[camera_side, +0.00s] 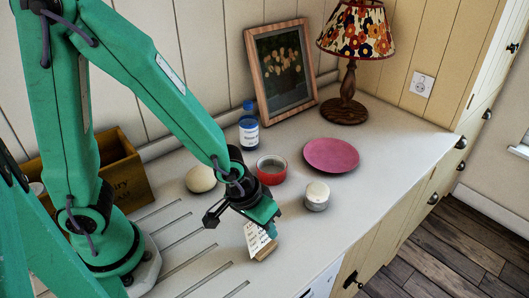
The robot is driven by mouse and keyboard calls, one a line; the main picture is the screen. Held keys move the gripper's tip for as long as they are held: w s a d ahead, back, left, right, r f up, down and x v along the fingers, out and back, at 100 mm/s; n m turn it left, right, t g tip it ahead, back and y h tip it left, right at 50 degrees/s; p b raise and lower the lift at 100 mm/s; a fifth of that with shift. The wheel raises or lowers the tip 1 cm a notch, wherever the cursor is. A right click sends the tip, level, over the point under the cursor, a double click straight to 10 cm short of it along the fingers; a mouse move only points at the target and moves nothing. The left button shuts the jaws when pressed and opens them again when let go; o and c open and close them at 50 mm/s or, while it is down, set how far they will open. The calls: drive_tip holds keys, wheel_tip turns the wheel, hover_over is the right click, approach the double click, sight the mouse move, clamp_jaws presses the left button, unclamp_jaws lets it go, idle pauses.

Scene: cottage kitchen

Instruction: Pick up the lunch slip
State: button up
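The lunch slip (257,239) is a small white paper with dark lines of writing. It stands tilted at a small wooden block (265,252) near the front of the counter. My gripper (266,222) is directly above the slip, pointing down, with its green fingertip end close to the slip's top edge. The slip's upper part is partly hidden by the gripper. I cannot tell from this angle whether the fingers touch the slip or how far apart they are.
Behind stand a white-lidded jar (317,196), a red tin (271,170), a pink plate (331,155), a pale round object (201,179), a blue bottle (249,128), a framed picture (283,72) and a lamp (347,90). A wooden crate (124,180) is left. The counter's right front (370,205) is clear.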

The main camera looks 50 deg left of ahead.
drive_tip(key=shift+c, duration=0.2)
clamp_jaws()
drive_tip(key=shift+r, duration=0.2)
drive_tip(key=shift+r, duration=4.85)
